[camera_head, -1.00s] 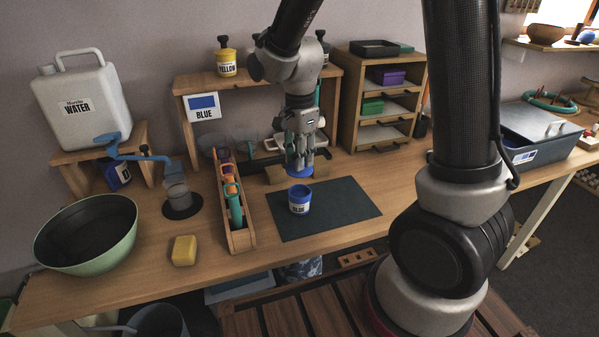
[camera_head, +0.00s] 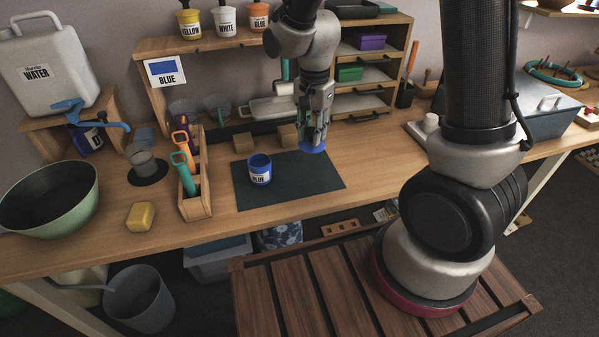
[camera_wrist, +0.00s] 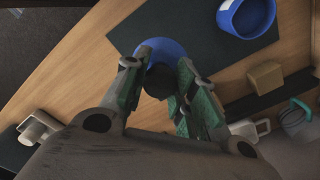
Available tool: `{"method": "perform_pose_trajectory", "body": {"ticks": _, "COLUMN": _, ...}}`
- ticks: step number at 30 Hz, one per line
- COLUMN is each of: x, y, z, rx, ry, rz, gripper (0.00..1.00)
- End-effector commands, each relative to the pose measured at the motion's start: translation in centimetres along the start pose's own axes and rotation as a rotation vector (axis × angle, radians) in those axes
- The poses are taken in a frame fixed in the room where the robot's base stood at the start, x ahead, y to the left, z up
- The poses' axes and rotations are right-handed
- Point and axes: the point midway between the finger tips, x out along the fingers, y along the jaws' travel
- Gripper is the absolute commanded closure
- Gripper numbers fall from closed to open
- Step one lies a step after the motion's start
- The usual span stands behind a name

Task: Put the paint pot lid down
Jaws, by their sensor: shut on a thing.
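My gripper (camera_head: 318,141) is shut on the blue paint pot lid (camera_head: 312,148). It points down over the right back part of the dark mat (camera_head: 290,194). In the wrist view the round blue lid (camera_wrist: 166,50) shows between the two fingers, partly hidden by them. I cannot tell whether the lid touches the mat. The blue paint pot (camera_head: 260,170), labelled BLUE, stands upright and open on the mat, left of the gripper. The pot also shows at the top right of the wrist view (camera_wrist: 246,14), apart from the lid.
Two wooden blocks (camera_head: 243,142) stand behind the mat. A wooden rack (camera_head: 196,207) with tools stands left of the mat, with a yellow sponge (camera_head: 141,215) and green bowl (camera_head: 50,198) farther left. The front of the mat is clear.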

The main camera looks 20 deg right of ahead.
Motion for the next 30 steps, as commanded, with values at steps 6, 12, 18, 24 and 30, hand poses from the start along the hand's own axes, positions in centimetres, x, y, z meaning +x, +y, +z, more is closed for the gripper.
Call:
{"method": "perform_pose_trajectory", "body": {"ticks": 6, "x": 0.4, "y": -0.4, "z": -0.1, "rx": -0.075, "ry": 0.0, "rz": 0.0, "gripper": 0.87}}
{"method": "perform_pose_trajectory", "body": {"ticks": 12, "x": 4.0, "y": -0.3, "z": -0.1, "rx": -0.087, "ry": -0.002, "rz": 0.005, "gripper": 0.87}}
{"method": "perform_pose_trajectory", "body": {"ticks": 18, "x": 6.3, "y": -0.4, "z": -0.1, "rx": -0.086, "ry": -0.001, "rz": 0.002, "gripper": 0.87}}
{"method": "perform_pose_trajectory", "body": {"ticks": 24, "x": 9.4, "y": -0.3, "z": -0.1, "rx": -0.086, "ry": -0.002, "rz": 0.003, "gripper": 0.87}}
{"method": "perform_pose_trajectory", "body": {"ticks": 30, "x": 10.1, "y": -0.4, "z": -0.1, "rx": -0.086, "ry": 0.0, "rz": 0.0, "gripper": 0.87}}
